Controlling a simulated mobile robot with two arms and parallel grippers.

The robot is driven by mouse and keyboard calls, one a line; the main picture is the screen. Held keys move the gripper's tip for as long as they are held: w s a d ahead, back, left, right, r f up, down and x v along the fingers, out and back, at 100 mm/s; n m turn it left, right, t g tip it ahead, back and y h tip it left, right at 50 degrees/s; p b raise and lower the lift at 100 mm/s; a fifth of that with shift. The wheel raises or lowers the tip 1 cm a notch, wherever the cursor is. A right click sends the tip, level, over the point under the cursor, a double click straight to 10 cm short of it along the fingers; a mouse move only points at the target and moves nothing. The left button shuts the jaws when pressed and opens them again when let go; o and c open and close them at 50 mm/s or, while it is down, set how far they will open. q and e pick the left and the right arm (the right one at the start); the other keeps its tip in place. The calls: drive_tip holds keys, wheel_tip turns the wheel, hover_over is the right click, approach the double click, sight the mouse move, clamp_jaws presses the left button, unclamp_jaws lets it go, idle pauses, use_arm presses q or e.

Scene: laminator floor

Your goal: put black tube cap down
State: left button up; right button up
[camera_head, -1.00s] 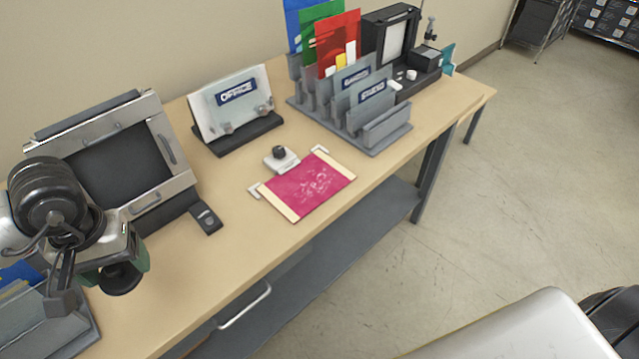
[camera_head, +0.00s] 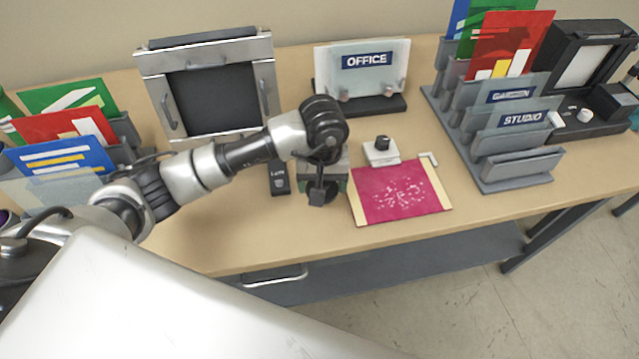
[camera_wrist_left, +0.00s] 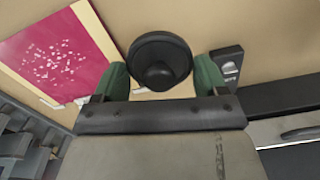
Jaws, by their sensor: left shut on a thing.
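My left gripper (camera_head: 323,180) is over the table, just left of the pink sheet. In the left wrist view its green fingers (camera_wrist_left: 160,78) are shut on the black tube cap (camera_wrist_left: 160,58), a round black piece with a stepped hub facing the camera. In the head view the gripper and wrist mostly hide the cap, so I cannot tell whether it touches the table. My right gripper is not in view.
The pink sheet (camera_head: 400,190) with cream edges lies right of the gripper, by a white block with a black knob (camera_head: 381,151). A small black labelled plate (camera_head: 279,178) is to the left. The framed dark panel (camera_head: 212,98), OFFICE stand (camera_head: 368,103) and grey file racks (camera_head: 515,150) stand around.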

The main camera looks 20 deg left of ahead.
use_arm(q)
drive_tip(key=shift+w+a+f, duration=0.4)
drive_tip(key=shift+w+f, duration=0.1)
drive_tip(key=shift+w, duration=0.25)
drive_tip(key=shift+f+p, duration=0.3)
wheel_tip(320, 180, down, 4)
drive_tip(key=shift+r+p, duration=0.25)
drive_tip(key=shift+p, duration=0.2)
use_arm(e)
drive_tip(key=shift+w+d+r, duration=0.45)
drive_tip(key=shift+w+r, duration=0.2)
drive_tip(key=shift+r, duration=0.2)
use_arm(q)
drive_tip(key=shift+f, duration=0.1)
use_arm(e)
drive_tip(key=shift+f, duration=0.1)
use_arm(q)
drive_tip(key=shift+a+f+b, duration=0.1)
drive_tip(key=shift+b, duration=0.2)
drive_tip(key=o, duration=0.6)
